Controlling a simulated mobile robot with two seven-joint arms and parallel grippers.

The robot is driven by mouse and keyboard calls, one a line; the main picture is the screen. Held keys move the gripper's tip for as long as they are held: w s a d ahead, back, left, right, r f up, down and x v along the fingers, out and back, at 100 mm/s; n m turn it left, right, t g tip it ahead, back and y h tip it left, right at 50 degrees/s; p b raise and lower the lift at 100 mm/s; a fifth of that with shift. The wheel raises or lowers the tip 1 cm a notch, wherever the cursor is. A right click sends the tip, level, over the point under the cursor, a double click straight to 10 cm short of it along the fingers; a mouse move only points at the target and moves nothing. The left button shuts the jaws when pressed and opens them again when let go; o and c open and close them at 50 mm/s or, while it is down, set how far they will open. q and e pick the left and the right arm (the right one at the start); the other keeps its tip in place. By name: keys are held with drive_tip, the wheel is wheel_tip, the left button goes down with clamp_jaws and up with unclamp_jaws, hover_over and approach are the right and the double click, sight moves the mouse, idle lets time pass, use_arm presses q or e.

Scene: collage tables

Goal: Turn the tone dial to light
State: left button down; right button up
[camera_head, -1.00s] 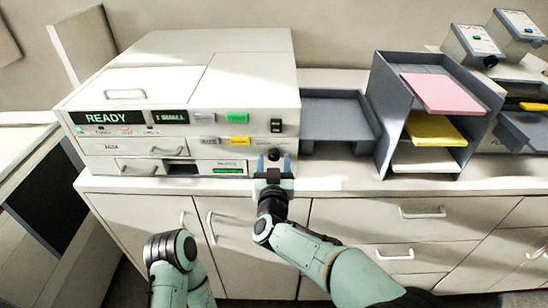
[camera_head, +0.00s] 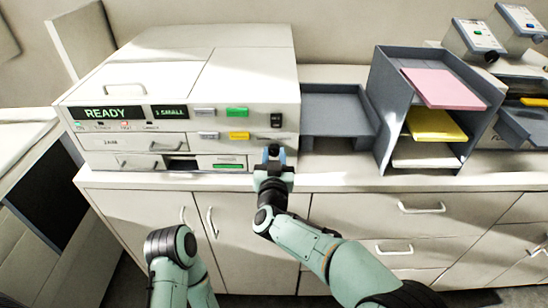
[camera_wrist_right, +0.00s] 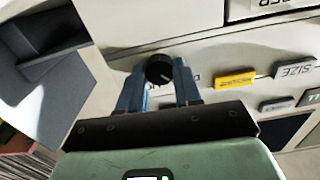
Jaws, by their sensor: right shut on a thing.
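The tone dial is a round black knob with a pale pointer mark (camera_wrist_right: 159,69) on the front of the cream copier (camera_head: 220,60). In the head view the dial (camera_head: 274,149) sits low at the right of the copier's front. My right gripper (camera_head: 273,157) reaches it from the front. In the right wrist view its two blue fingers (camera_wrist_right: 159,76) stand on either side of the knob and are shut on it. The dial's lettering is mostly hidden or too small to read. Only part of my left arm shows at the bottom; its gripper is not visible.
A yellow button (camera_wrist_right: 235,79) and a grey SIZE button (camera_wrist_right: 294,68) are beside the dial. The copier's display (camera_head: 107,113) reads READY. A grey output tray (camera_head: 335,110) and a paper sorter (camera_head: 383,100) stand to the right. Cabinets are below.

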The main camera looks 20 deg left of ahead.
drive_tip(key=m+b, duration=0.3)
drive_tip(key=m, duration=0.1)
drive_tip(key=shift+f, duration=0.15)
drive_tip(key=m+b, duration=0.2)
drive_tip(key=m, duration=0.1)
drive_tip(key=shift+m, duration=0.3)
drive_tip(key=m+b, duration=0.2)
drive_tip(key=shift+m, duration=0.4)
drive_tip(key=m+b, duration=0.2)
drive_tip(key=m, duration=0.1)
use_arm(q)
wheel_tip(320, 180, down, 11)
drive_tip(key=s+b, duration=0.1)
drive_tip(key=shift+s+r+b, duration=0.2)
drive_tip(key=shift+s+b, duration=0.15)
use_arm(e)
drive_tip(key=shift+m, duration=2)
drive_tip(key=o, duration=1)
drive_tip(key=shift+o, duration=0.2)
